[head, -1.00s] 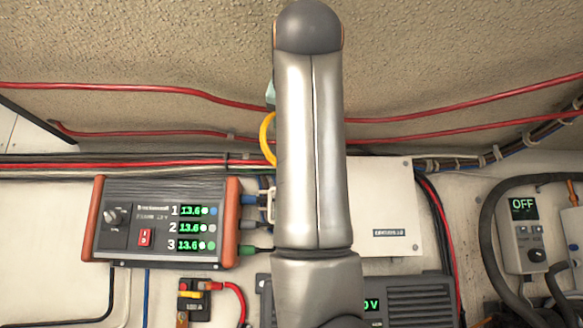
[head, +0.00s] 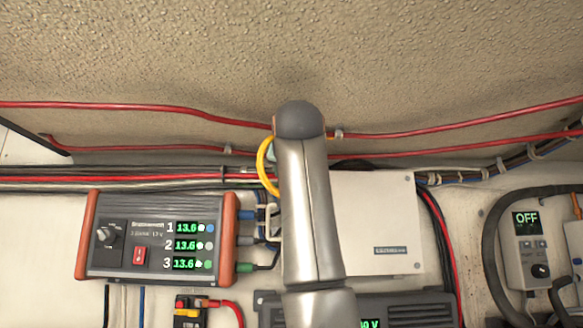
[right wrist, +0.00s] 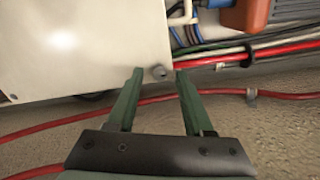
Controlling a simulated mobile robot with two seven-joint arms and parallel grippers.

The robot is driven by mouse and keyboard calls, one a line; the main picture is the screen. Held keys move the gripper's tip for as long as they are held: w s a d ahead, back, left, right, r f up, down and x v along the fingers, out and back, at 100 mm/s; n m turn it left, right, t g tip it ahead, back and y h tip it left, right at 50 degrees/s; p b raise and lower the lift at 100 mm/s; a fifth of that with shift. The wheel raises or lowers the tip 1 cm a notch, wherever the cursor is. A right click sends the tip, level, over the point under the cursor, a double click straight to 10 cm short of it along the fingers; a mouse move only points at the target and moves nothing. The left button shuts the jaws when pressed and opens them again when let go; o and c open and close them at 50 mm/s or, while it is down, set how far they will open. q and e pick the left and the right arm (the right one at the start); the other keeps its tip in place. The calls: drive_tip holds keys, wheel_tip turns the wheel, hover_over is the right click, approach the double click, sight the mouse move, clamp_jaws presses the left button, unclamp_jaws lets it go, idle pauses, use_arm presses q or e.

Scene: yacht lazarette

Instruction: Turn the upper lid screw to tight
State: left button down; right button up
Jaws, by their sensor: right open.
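The white box lid (head: 385,220) is on the wall, and my arm covers its left part in the head view. In the right wrist view the lid (right wrist: 75,45) fills the upper left. A small grey lid screw (right wrist: 158,72) sits at its lower right corner there. My right gripper (right wrist: 158,74) is open, with its two green fingers apart on either side of the screw. I cannot tell whether they touch it or how deep they reach. In the head view the screw and the right gripper are hidden behind my arm. My left gripper is not in view.
A charger (head: 158,237) with orange ends and green readouts is left of the lid. Red cables (head: 440,121) run along the textured surface above. A yellow cable loop (head: 264,165) is close to my arm. A grey device reading OFF (head: 525,240) is at right.

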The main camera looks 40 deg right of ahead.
drive_tip(key=shift+w+d, duration=0.15)
drive_tip(key=shift+c, duration=0.3)
clamp_jaws()
idle(0.3)
